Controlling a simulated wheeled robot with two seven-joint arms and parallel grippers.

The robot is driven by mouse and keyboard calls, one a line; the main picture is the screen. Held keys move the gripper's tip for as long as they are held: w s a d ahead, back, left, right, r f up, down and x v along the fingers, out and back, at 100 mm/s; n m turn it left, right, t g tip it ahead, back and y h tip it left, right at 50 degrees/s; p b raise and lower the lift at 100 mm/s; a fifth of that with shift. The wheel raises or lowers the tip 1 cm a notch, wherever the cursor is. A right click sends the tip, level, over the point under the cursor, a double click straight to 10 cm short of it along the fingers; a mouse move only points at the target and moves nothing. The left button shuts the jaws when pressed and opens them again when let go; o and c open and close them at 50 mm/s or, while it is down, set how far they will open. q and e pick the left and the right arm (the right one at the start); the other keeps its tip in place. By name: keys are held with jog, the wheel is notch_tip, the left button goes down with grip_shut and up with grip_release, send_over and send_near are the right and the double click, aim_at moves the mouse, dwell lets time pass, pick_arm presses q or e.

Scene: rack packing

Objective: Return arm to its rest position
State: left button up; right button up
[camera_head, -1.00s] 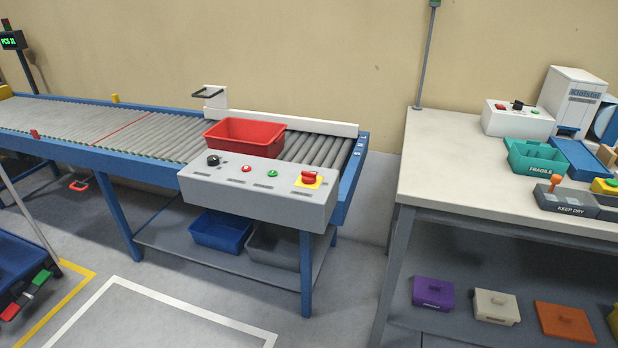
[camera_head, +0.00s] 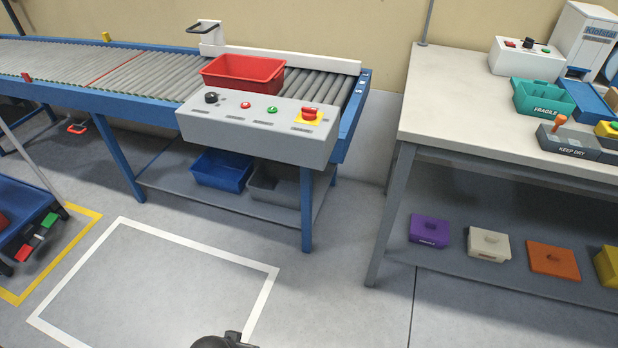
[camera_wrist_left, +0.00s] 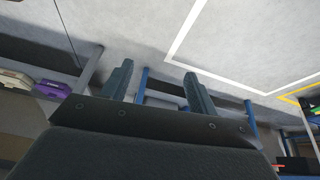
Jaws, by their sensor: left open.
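My left gripper (camera_wrist_left: 158,84) shows in the left wrist view with its two fingers apart and nothing between them. Beyond the fingers are the grey floor and blue table legs. In the head view, a dark piece of my own body (camera_head: 224,341) shows at the bottom edge; no gripper fingers can be made out there. My right gripper is not in either view.
A roller conveyor (camera_head: 150,92) with a red bin (camera_head: 243,75) and a grey control box (camera_head: 255,130) stands ahead. A white-topped table (camera_head: 460,100) stands at the right, with boxes on its lower shelf (camera_head: 455,262). White-outlined floor (camera_head: 150,285) is clear.

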pick_arm(q)
jog(key=s+d+f+t+h, duration=0.1)
jog(key=d+f, duration=0.5)
jog(key=f, duration=0.4)
jog(key=s+d+f+t+h, duration=0.1)
jog(key=s+d+f, duration=0.1)
jog(key=d+f, duration=0.55)
jog(key=a+r+g+p, duration=0.1)
jog(key=a+r+p, duration=0.2)
jog(key=r, duration=0.8)
jog(key=s+a+r+g+y+p, duration=0.1)
jog(key=r+p, duration=0.4)
jog(key=r, duration=0.7)
jog(key=s+a+r+g+p, duration=0.1)
jog(key=a+r+p, duration=0.3)
jog(key=r, duration=0.8)
jog(key=shift+s+a+g+y, duration=0.25)
jog(key=shift+a+g, duration=0.45)
jog(key=shift+a, duration=0.35)
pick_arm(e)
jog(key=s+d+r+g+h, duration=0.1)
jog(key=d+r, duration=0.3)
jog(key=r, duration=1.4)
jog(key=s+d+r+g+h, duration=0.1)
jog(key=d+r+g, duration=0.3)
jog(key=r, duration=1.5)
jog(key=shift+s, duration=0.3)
